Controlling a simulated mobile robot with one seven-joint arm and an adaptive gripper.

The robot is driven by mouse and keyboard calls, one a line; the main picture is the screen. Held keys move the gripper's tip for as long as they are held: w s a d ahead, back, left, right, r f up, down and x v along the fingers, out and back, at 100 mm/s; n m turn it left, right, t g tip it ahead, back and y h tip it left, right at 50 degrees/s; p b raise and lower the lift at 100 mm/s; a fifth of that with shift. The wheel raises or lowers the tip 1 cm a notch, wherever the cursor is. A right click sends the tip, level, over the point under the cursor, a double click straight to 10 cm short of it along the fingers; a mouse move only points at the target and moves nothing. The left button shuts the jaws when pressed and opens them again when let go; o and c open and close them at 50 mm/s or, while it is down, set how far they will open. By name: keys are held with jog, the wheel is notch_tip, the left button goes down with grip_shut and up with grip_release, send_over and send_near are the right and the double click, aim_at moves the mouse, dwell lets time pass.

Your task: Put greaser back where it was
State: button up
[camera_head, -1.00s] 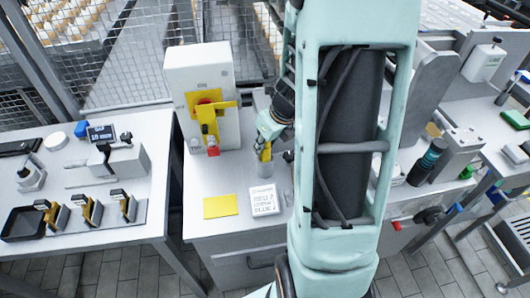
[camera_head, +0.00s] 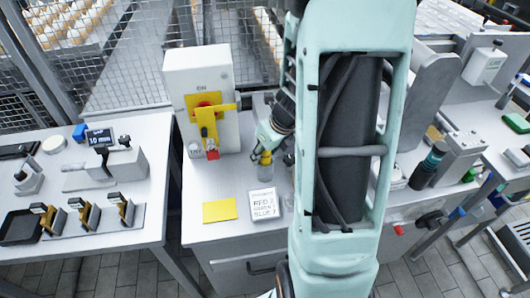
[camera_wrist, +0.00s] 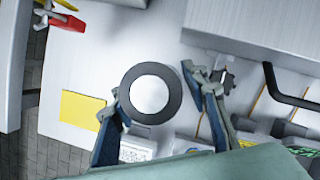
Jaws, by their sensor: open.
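A small grey cylinder (camera_head: 272,174), which I take to be the greaser, stands on the middle bench. In the wrist view a round top (camera_wrist: 150,92) with a dark ring and pale centre lies between my fingers; it seems to be this cylinder from above. My gripper (camera_head: 268,154) is open just over it, with a yellow part by the cylinder's top. In the wrist view my gripper (camera_wrist: 158,96) has one blue finger on each side of the round top. I cannot tell whether either finger touches it. My arm hides the bench to the right of the cylinder.
A yellow card (camera_head: 220,210) and a white sign (camera_head: 264,205) with colour words lie in front. A white box (camera_head: 199,88) with a yellow-and-red switch stands behind left. A dark cylinder (camera_head: 428,167) stands right of my arm.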

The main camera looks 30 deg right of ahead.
jog(key=p+v, duration=0.5)
jog(key=v, duration=0.7)
jog(key=shift+w+r, duration=0.1)
jog(key=shift+r, duration=0.05)
